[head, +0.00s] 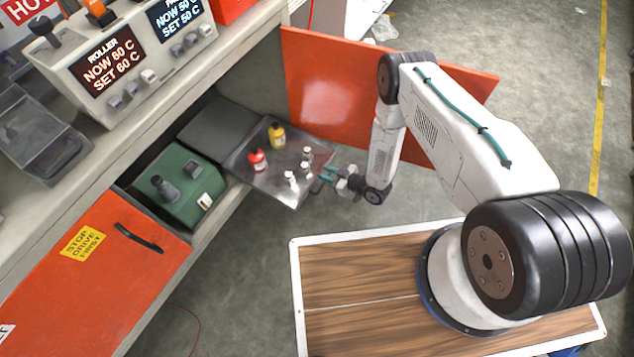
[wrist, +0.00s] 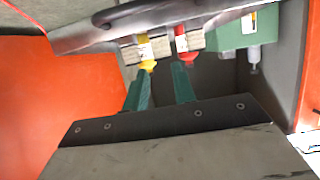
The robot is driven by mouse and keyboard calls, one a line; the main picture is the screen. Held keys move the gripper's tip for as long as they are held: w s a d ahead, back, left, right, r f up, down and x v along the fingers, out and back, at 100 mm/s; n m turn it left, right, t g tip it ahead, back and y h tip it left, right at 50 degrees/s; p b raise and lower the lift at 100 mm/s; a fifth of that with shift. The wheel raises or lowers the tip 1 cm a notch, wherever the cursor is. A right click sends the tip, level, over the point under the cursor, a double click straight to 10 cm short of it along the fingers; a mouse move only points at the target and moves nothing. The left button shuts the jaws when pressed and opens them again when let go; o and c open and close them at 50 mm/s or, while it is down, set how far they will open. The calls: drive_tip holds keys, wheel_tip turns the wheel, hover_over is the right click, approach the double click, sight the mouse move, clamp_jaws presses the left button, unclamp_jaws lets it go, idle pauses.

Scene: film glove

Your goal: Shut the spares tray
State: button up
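The spares tray (head: 265,180) is a grey metal tray pulled out of the bench cupboard. The tray's grey edge (wrist: 215,22) with a dark curved handle (wrist: 130,12) crosses the top, beyond the fingers.
An orange door (head: 335,95) stands open behind the tray and my arm. A green box (head: 175,185) sits in the cupboard left of the tray. A shut orange door (head: 95,265) is at lower left. The roller controller (head: 115,65) stands on the bench. Floor below the tray is clear.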

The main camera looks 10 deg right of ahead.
drive_tip(key=shift+m+t+h, duration=0.4)
drive_tip(key=shift+t, duration=0.1)
drive_tip(key=w+d, duration=0.1)
drive_tip(key=w+d+r, duration=0.2)
drive_tip(key=d, duration=0.1)
drive_tip(key=shift+w+r, duration=0.1)
drive_tip(key=shift+r, duration=0.15)
clamp_jaws()
drive_tip(key=d+r+m+g+h, duration=0.2)
drive_tip(key=d+m, duration=0.5)
drive_tip(key=m, duration=0.2)
drive_tip(key=m+g, duration=0.2)
drive_tip(key=m, duration=0.6)
approach(326, 164)
wheel_tip(326, 164, down, 4)
drive_tip(key=shift+h, duration=0.4)
drive_tip(key=w+a, duration=0.2)
drive_tip(key=a, duration=0.1)
drive_tip(key=shift+w+a+f, duration=0.2)
drive_tip(key=shift+w+a, duration=0.05)
drive_tip(key=shift+a, duration=0.1)
